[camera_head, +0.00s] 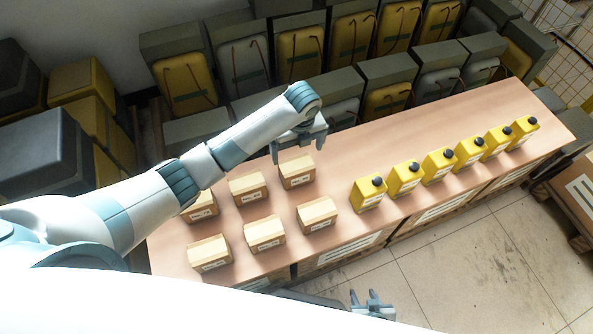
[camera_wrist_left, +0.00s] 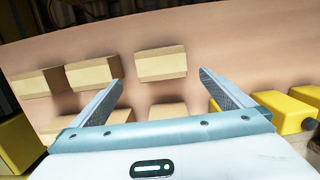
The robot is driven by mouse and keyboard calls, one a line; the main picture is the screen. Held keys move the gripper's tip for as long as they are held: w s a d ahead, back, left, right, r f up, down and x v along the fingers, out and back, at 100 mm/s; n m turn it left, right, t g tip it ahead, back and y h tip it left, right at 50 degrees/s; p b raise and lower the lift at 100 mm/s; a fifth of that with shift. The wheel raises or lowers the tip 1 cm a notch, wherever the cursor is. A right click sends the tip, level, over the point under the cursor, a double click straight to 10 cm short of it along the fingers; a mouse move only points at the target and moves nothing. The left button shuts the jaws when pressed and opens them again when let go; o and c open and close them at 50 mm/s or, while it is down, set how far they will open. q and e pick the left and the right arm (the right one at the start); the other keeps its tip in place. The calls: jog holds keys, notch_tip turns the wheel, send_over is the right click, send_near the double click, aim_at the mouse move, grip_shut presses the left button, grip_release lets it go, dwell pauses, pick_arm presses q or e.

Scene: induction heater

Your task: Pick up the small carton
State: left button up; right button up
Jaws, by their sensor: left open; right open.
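Several small cartons stand in two rows on the left half of the wooden table (camera_head: 330,215). The back right carton (camera_head: 297,172) is closest to my left gripper (camera_head: 299,153), which is open and empty just above and behind it. In the left wrist view a carton (camera_wrist_left: 161,64) lies ahead between the open fingers of my left gripper (camera_wrist_left: 160,90), apart from them. Others are the back middle carton (camera_head: 248,187) and the front right carton (camera_head: 317,214). The back left carton (camera_head: 203,207) is partly hidden by my left arm. My right gripper (camera_head: 372,300) is open and empty, low in front of the table.
A row of yellow bottles with black caps (camera_head: 406,179) stands on the table's right half. Yellow and grey units (camera_head: 300,50) line the area behind the table. Dark and yellow boxes (camera_head: 85,95) are stacked at left. Tiled floor (camera_head: 480,250) is clear in front.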

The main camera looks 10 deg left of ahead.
aim_at(296, 164)
pick_arm(q)
jog(key=f, duration=0.3)
jog(key=shift+w+a+f, duration=0.1)
jog(key=shift+w+f, duration=0.1)
jog(key=shift+f, duration=0.15)
jog(key=shift+f, duration=0.45)
jog(key=shift+w+a+f, duration=0.1)
jog(key=shift+w+f, duration=0.05)
jog(key=shift+f, duration=0.95)
jog(key=shift+w+f, duration=0.15)
jog(key=shift+f, duration=0.9)
jog(key=c, duration=1.6)
jog(key=shift+r, duration=0.1)
jog(key=shift+c, duration=0.2)
